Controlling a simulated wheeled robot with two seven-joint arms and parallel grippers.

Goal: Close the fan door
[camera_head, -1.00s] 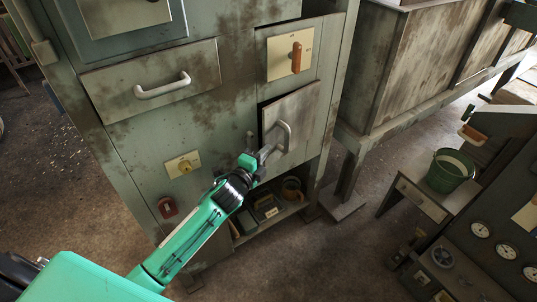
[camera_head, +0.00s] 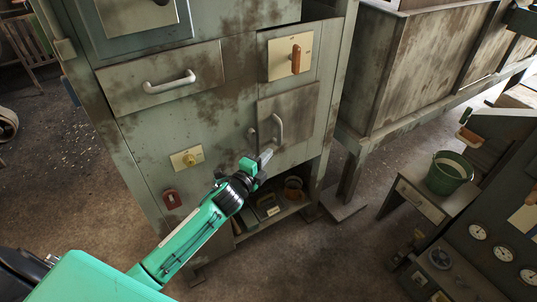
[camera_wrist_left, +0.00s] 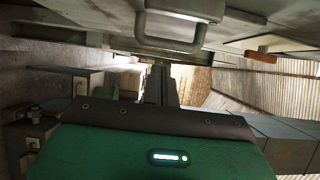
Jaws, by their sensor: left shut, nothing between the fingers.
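The fan door (camera_head: 297,112) is a small grey, stained metal door low on the right of the green cabinet. It looks flush with the cabinet front, with no dark gap showing at its edges. Its pale curved handle (camera_head: 279,130) is on its left side. My left gripper (camera_head: 264,160) is shut and empty, just below and left of the handle; I cannot tell whether it touches the door. In the left wrist view a grey handle (camera_wrist_left: 170,42) shows close at the top. My right gripper is not in view.
An open shelf with boxes (camera_head: 265,208) lies under the door. A green bucket (camera_head: 447,172) stands on a side table at right. The floor between is clear.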

